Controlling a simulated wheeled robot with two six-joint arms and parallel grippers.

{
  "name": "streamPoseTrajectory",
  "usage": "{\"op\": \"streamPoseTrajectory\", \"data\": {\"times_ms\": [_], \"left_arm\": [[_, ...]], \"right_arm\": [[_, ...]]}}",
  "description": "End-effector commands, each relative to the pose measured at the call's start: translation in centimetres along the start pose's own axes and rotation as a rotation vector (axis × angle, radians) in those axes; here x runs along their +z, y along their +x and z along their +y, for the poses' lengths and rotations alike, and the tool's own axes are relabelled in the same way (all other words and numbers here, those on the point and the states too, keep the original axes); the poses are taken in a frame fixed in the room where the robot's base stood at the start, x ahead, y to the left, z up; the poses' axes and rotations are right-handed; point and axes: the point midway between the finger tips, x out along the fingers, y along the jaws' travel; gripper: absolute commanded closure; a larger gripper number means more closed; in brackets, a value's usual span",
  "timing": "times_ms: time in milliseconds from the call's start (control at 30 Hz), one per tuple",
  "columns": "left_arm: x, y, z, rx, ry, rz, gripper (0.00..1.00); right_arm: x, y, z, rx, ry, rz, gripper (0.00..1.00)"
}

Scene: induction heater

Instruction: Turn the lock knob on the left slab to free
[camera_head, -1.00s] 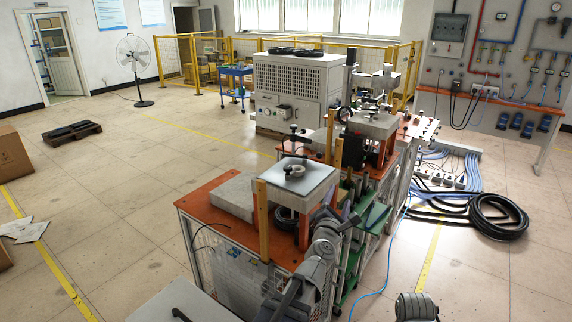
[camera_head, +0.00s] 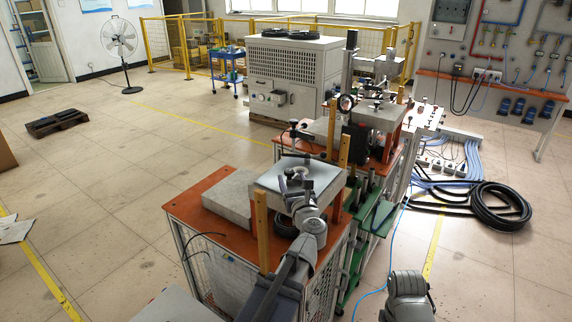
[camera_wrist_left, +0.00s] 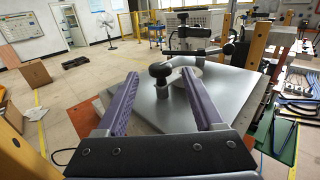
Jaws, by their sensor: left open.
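The left slab (camera_head: 327,179) is a pale grey plate on orange and wooden posts, nearest to me on the bench. In the left wrist view the slab (camera_wrist_left: 226,105) lies below and ahead of my left gripper (camera_wrist_left: 158,85). A dark round knob (camera_wrist_left: 160,70) on a grey stem stands on it, between the fingertips in the picture and beyond them. A curved grey arm runs from it beside a round pale disc. My left gripper (camera_head: 294,184) is open and empty above the slab's near part. In the head view it hides the knob's area.
A wooden post (camera_head: 262,232) stands at the slab's near left, another (camera_head: 344,150) at its far right. A black-handled fixture (camera_wrist_left: 185,42) rises behind the knob. A second station (camera_head: 374,115) stands beyond. A grey block (camera_head: 229,196) lies left on the orange bench top (camera_head: 190,207).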

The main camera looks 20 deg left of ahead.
Motion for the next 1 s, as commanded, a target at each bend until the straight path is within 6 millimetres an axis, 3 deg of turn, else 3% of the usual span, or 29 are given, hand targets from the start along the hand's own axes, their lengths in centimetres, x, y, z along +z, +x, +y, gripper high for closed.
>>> {"op": "streamPoseTrajectory", "data": {"times_ms": [267,600,933,1000], "left_arm": [[0.0,2.1,-0.1,0.000,0.002,-0.001,0.31],[0.0,7.1,-0.1,0.000,0.002,-0.001,0.31],[0.0,7.8,-0.1,-0.002,0.002,-0.001,0.31],[0.0,7.8,-0.1,-0.002,0.002,-0.001,0.36]], "right_arm": [[0.0,0.0,0.0,0.000,0.000,0.000,0.50],[0.0,0.0,0.0,0.000,0.000,0.000,0.50],[0.0,0.0,0.0,0.000,0.000,0.000,0.50],[0.0,0.0,0.0,0.000,0.000,0.000,0.50]]}}
